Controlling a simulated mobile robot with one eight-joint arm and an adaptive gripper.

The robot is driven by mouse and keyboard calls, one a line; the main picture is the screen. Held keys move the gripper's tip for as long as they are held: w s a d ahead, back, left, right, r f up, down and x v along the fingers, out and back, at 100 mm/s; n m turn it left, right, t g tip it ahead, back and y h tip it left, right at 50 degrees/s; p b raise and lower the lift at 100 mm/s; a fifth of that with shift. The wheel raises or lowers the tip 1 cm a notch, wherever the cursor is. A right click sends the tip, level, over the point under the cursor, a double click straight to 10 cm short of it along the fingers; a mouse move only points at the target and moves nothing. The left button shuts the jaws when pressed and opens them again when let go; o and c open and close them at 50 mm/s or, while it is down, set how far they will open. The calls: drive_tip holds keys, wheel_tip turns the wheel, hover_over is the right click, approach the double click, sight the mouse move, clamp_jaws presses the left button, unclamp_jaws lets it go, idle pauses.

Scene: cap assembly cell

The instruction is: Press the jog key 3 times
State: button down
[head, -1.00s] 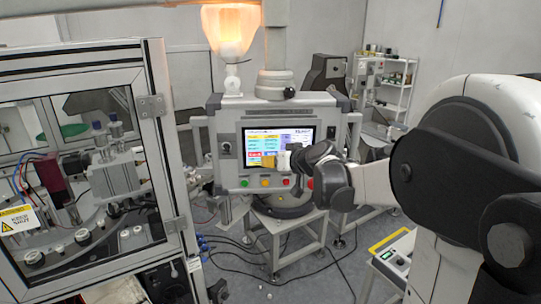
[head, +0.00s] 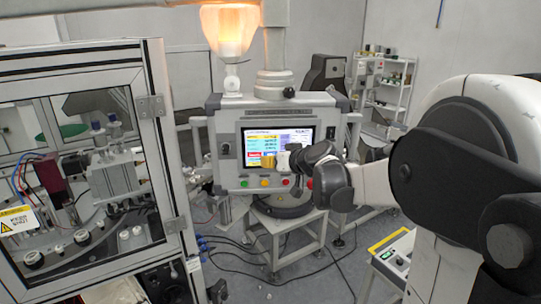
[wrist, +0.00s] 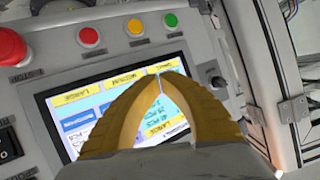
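A control panel (head: 228,160) carries a lit touchscreen (head: 296,136), which fills the middle of the wrist view (wrist: 98,92). The screen shows coloured fields and keys. I cannot make out which one is the jog key; the fingers hide part of the screen. My gripper (head: 268,161) is at the screen's lower middle in the head view. In the wrist view its two yellow fingers (wrist: 160,80) meet at the tips, with nothing between them, in front of the screen. I cannot tell whether the tips touch the glass.
Below the screen are green (head: 243,183), yellow (head: 264,182) and red (head: 286,181) buttons. A large red mushroom button (wrist: 10,46) sits beside them. A framed machine cabinet (head: 160,150) stands on the left. Cables lie on the floor.

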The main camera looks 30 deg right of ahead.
drive_tip(key=shift+w, duration=0.15)
drive_tip(key=shift+w+d, duration=0.2)
drive_tip(key=shift+w, duration=0.1)
drive_tip(key=shift+w+d, duration=0.1)
drive_tip(key=shift+w, duration=0.1)
idle(0.6)
idle(0.3)
drive_tip(key=shift+s+a+b, duration=0.3)
drive_tip(key=shift+s, duration=0.35)
drive_tip(key=shift+s+a, duration=0.35)
drive_tip(key=shift+s, duration=0.4)
drive_tip(key=shift+s+a, duration=0.35)
drive_tip(key=shift+s, duration=0.4)
drive_tip(key=shift+s+a, duration=0.35)
drive_tip(key=shift+s, duration=0.4)
idle(1.2)
